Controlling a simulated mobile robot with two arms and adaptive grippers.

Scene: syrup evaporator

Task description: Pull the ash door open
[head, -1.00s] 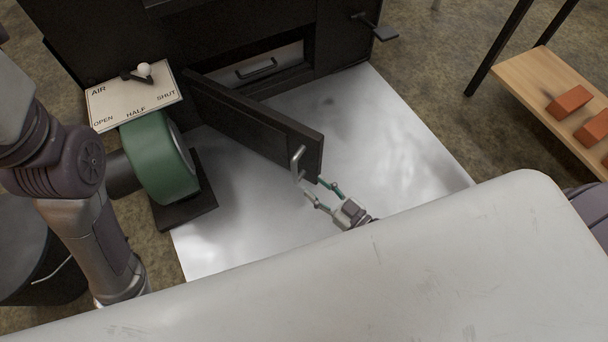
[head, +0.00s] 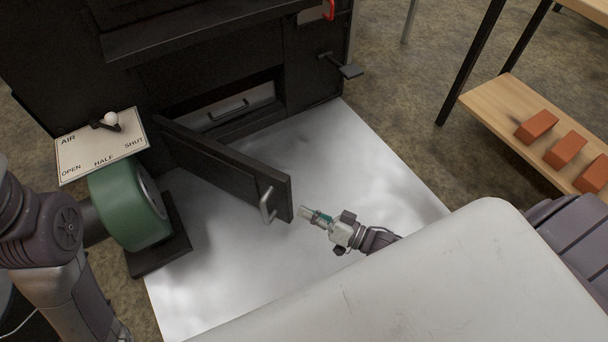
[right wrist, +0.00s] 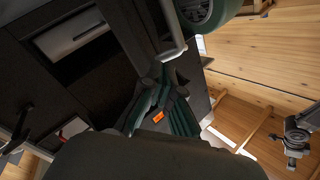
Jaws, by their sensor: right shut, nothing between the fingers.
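The black ash door (head: 232,168) stands swung well out from the dark evaporator front, over the pale floor sheet. Its grey bar handle (head: 267,205) is near the free end. The handle also shows in the right wrist view (right wrist: 172,50), close to the fingertips. Behind the door, the opening shows a grey drawer front (head: 240,104) with its own handle. My right gripper (head: 308,213) is shut and empty, just right of the door's free end and apart from the handle in the head view. My left arm shows at the left; its gripper is out of view.
A green blower (head: 125,205) stands left of the door, below the air plate (head: 100,146) with its lever. A wooden shelf (head: 492,100) with orange bricks is at the right. The pale floor sheet (head: 345,160) is clear right of the door.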

